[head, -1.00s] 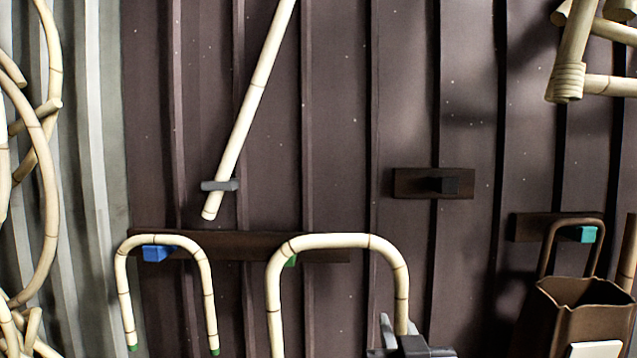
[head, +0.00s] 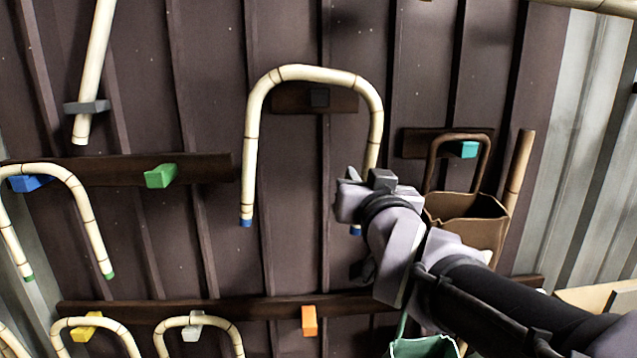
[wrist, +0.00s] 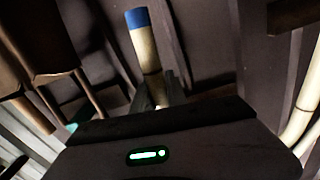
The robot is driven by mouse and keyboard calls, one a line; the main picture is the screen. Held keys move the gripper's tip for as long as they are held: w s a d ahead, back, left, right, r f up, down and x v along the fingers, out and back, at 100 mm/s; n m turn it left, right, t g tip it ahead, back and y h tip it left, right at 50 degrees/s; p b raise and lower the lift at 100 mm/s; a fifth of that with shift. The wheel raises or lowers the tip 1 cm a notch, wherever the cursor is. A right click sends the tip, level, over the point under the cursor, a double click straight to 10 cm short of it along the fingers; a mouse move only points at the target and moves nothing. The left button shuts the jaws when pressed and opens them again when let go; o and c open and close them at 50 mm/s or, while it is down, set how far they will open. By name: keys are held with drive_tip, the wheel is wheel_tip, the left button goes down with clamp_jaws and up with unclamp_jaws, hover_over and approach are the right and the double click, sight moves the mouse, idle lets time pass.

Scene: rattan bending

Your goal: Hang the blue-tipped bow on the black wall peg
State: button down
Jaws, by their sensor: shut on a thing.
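The blue-tipped bow (head: 250,140) is an upside-down U of pale rattan with blue ends. Its arch frames the black wall peg (head: 319,97) on a dark wooden plate (head: 285,98); the top of the arch is above the peg in the head view. Whether the bow rests on the peg or is in front of it I cannot tell. My gripper (head: 366,182) is shut on the bow's right leg, low down near its blue tip. In the wrist view the held leg (wrist: 146,55) rises from my gripper (wrist: 160,93) to its blue end.
A green peg (head: 160,176) is bare on the rail at left; a green-tipped bow (head: 75,190) hangs by the blue peg (head: 30,183). A brown bag (head: 465,215) hangs close right of my gripper by the teal peg (head: 467,150). An orange peg (head: 309,320) is below.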

drive_tip(key=shift+w+d, duration=0.1)
drive_tip(key=shift+w, duration=0.4)
drive_tip(key=w+p, duration=0.2)
drive_tip(key=w, duration=0.3)
drive_tip(key=shift+w+f, duration=0.15)
drive_tip(key=shift+w, duration=0.15)
drive_tip(key=shift+w+f+b, duration=0.6)
drive_tip(key=shift+f+b, duration=0.05)
drive_tip(key=shift+b, duration=0.5)
drive_tip(key=c, duration=1.3)
unclamp_jaws()
drive_tip(key=shift+o, duration=0.2)
drive_tip(key=shift+r, duration=0.1)
